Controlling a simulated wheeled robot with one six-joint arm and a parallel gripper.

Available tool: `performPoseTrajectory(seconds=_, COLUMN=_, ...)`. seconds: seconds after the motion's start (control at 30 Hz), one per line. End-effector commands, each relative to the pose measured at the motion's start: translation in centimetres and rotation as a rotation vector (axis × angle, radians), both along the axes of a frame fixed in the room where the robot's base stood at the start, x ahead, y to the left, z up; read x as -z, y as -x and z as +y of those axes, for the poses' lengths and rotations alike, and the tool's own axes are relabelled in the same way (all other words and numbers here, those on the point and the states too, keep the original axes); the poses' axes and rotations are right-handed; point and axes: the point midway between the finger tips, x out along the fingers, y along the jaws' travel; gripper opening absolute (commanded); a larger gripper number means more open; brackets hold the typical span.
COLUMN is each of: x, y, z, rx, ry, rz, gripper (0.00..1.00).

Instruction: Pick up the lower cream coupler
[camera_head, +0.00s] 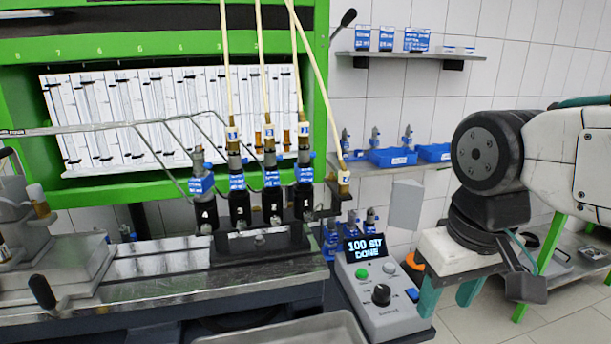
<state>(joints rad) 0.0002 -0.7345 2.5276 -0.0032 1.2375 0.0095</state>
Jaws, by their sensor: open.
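Several cream couplers end the pale hoses over the bench. Other cream couplers (304,129) sit higher, atop the blue-labelled injectors (304,174). My gripper (448,292) is at the lower right, pointing down, with its teal fingers apart and nothing visible between them. It is right of and below the lowest coupler, clear of it.
A control box (378,295) reading "100 STR DONE" stands between the bench and my gripper. Behind it are small blue-labelled parts (371,221) and a grey block (406,205). Shelves with blue bins (391,157) line the wall. A metal tray (285,331) is at the front.

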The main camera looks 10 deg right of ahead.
Motion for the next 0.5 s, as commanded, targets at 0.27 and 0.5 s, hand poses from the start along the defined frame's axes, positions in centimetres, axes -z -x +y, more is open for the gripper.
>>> performPoseTrajectory(seconds=0.27, x=-6.9, y=-9.0, z=0.6, rx=0.056, ry=-0.008, rz=0.038, gripper=0.47)
performPoseTrajectory(seconds=0.5, x=-11.5, y=-19.3, z=1.5, rx=0.120, ry=-0.012, rz=0.077, gripper=0.47)
